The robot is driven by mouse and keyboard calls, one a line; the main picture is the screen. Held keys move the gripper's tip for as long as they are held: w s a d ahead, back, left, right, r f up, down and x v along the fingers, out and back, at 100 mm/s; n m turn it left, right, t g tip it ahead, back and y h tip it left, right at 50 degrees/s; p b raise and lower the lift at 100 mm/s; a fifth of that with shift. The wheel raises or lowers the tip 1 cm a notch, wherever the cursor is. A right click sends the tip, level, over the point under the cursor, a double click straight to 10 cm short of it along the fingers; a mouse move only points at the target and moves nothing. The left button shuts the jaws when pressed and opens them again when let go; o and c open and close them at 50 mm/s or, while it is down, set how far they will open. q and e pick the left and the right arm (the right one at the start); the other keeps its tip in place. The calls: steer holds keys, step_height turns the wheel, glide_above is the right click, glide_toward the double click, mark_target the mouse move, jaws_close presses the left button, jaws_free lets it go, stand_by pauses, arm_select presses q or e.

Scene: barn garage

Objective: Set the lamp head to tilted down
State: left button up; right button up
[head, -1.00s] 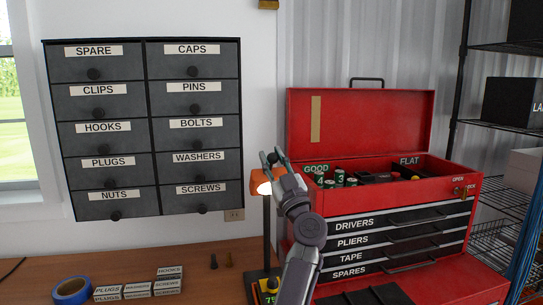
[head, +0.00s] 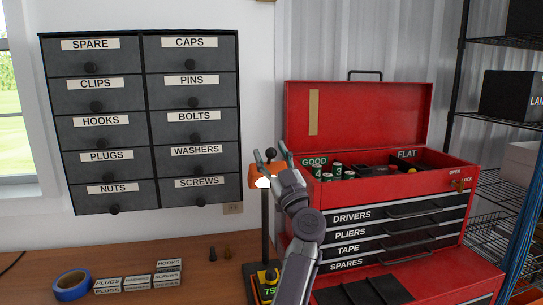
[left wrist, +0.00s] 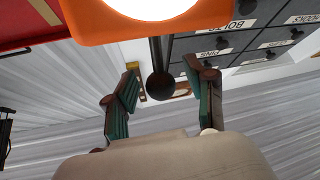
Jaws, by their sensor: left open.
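The lamp has an orange head (head: 255,175) with a lit white underside, on a dark post (head: 265,225) left of the red toolbox. A dark ball knob (head: 270,153) shows above the head. In the left wrist view the orange head (left wrist: 90,22) fills the top, and the ball knob (left wrist: 160,87) on its short stem lies between my fingers. My left gripper (head: 270,149) is open, with a finger on either side of the knob; gaps show beside the knob. It partly covers the lamp head's right side. My right gripper is out of view.
The open red toolbox (head: 360,118) stands close on the right. A dark labelled drawer cabinet (head: 141,125) hangs on the wall at left. Blue tape (head: 72,287) and label blocks (head: 137,285) lie on the wooden bench (head: 190,258). Wire shelving stands at far right.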

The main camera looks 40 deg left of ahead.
arm_select(q)
steer(key=shift+d+f, duration=0.1)
steer(key=v, duration=1.2)
